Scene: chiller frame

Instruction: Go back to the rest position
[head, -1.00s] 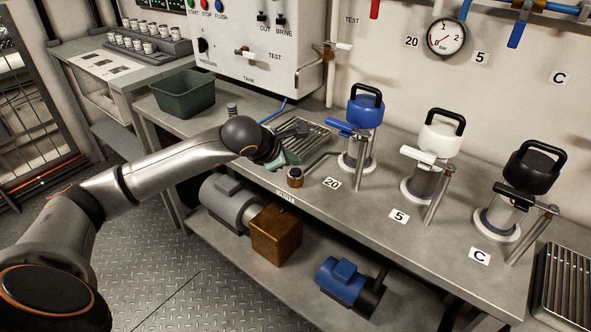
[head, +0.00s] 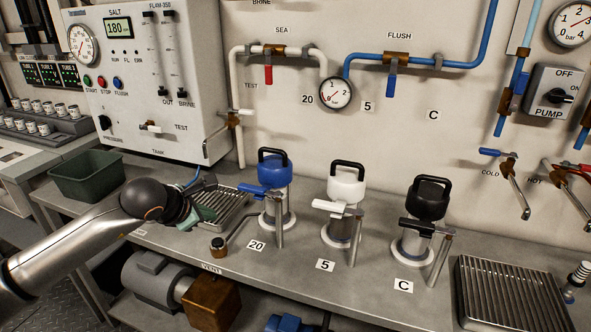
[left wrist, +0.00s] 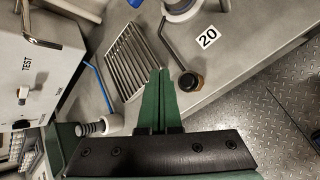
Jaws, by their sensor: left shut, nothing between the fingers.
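My left arm comes in from the left in the head view. Its gripper (head: 199,216) is over the bench by the small drain rack (head: 232,205), left of the blue-capped housing (head: 274,177). In the left wrist view the green fingers (left wrist: 161,100) are together with nothing between them. My right gripper is not in view.
A white-capped housing (head: 345,190) and a black-capped housing (head: 427,205) stand right of the blue one. A larger grate (head: 508,295) lies at right. A green bin (head: 87,178) stands at left. Valves and pipes line the wall.

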